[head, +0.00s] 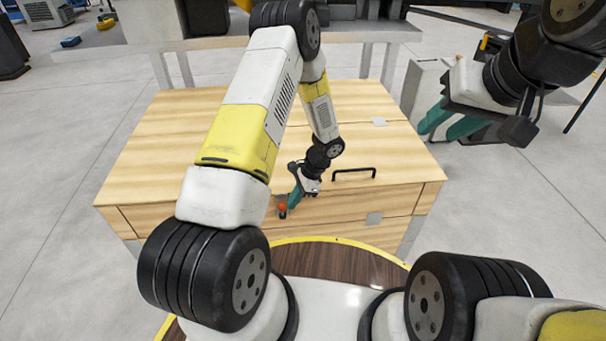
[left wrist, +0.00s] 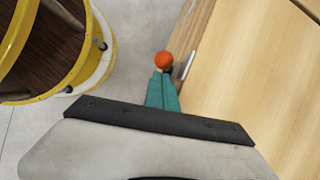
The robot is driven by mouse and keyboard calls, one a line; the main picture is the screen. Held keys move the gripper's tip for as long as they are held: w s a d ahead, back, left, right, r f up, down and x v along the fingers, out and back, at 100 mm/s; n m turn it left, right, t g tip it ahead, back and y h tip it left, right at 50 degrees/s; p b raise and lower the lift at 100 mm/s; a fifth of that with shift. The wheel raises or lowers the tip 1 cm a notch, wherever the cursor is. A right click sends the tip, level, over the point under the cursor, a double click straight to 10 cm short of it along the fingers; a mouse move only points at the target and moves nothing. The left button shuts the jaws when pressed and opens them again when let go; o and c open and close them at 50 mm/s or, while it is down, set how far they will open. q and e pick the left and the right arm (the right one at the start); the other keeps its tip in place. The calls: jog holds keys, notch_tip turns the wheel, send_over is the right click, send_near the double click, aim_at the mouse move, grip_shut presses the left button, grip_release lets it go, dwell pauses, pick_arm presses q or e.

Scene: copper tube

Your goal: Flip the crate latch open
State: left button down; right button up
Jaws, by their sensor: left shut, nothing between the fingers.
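The wooden crate (head: 180,150) stands in front of me, its lid down. A small orange-red ball knob (head: 282,207) is at its front face, left of the middle; I take it for the latch's knob. In the left wrist view the knob (left wrist: 163,60) shows just beyond the fingertips, beside a metal plate (left wrist: 188,65) on the crate's edge. My left gripper (head: 293,202) is shut and empty, its teal fingers (left wrist: 162,92) right at the knob. I cannot tell whether they touch. My right gripper (head: 447,130) is open and empty, in the air right of the crate.
A black handle (head: 354,173) sits on the lid near its front edge, right of my left gripper. Metal plates (head: 375,218) are on the crate. A grey table (head: 360,32) stands behind it.

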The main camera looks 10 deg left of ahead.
pick_arm(q)
jog(key=shift+a, duration=0.15)
jog(key=shift+s+a+r+t+h, duration=0.15)
jog(key=shift+a+h, duration=0.3)
jog(key=shift+h, duration=0.1)
jog(key=shift+s+a+r+t+h, duration=0.1)
jog(key=shift+s+a+h, duration=0.05)
jog(key=shift+a+h, duration=0.35)
jog(key=shift+s+a+r+t+h, duration=0.15)
jog(key=shift+a+h, duration=0.25)
jog(key=shift+h, duration=0.15)
jog(key=a+h, duration=0.2)
jog(key=s+a+t+h, duration=0.1)
jog(key=h, duration=0.1)
jog(key=shift+a+f, duration=0.2)
jog(key=shift+f, duration=0.05)
jog(key=shift+s+a+f, duration=0.25)
jog(key=shift+a+f, duration=0.2)
jog(key=shift+a, duration=0.35)
jog(key=shift+s+a+f, duration=0.2)
jog(key=shift+a+f, duration=0.2)
jog(key=shift+a, duration=0.4)
